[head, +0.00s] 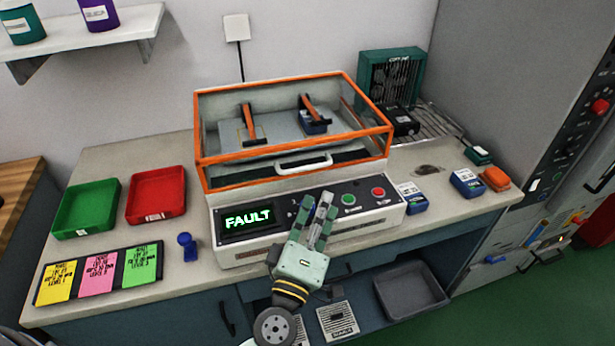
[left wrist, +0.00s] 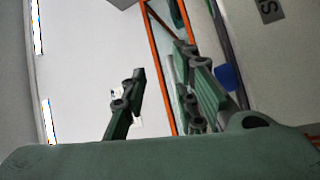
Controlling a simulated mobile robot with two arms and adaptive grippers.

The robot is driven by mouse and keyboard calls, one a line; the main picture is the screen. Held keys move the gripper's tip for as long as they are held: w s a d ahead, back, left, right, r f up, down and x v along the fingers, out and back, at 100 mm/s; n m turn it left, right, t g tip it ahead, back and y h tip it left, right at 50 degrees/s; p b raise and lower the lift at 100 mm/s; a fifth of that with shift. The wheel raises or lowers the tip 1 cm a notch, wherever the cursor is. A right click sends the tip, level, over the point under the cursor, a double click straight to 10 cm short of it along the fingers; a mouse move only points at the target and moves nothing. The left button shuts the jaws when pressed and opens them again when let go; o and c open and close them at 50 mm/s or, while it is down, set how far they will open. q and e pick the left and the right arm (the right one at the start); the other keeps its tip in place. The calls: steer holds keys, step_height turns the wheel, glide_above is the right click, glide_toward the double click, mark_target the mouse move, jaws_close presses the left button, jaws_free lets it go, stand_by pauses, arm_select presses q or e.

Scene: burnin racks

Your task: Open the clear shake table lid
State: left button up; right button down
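The shake table has a clear lid (head: 292,158) with orange edges, which looks shut over the plate. A white handle (head: 303,164) runs across the lid's front. Inside are two orange-and-black clamps and a small blue unit. The front panel (head: 330,212) has a screen reading FAULT, a green button and a red button. My left gripper (head: 318,206) is in front of this panel, below and apart from the handle, fingers pointing up. Its fingers stand apart and empty in the left wrist view (left wrist: 160,95), where an orange lid edge shows behind. My right gripper is not in view.
Green (head: 87,209) and red (head: 156,194) trays, colored cards (head: 98,272) and a blue knobbed object (head: 187,246) are on the left counter. Small blue units (head: 411,197) lie right of the machine. A shelf (head: 100,35) hangs upper left. A grey bin (head: 411,289) is below.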

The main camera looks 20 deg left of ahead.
mark_target(307, 173)
arm_select(q)
steer(key=a+n+y, duration=0.3)
steer(key=n+y, duration=0.1)
steer(key=n, duration=0.1)
steer(key=shift+w+a+r+n+g+y, duration=0.1)
steer(key=shift+w+a+n+g+y, duration=0.05)
steer(key=shift+a+n+g+y, duration=0.2)
steer(key=shift+w+a+r, duration=0.1)
steer(key=shift+w+a, duration=0.05)
steer(key=shift+w, duration=0.1)
steer(key=p+x, duration=0.1)
steer(key=x, duration=0.6)
steer(key=shift+w+a, duration=0.1)
jaws_close()
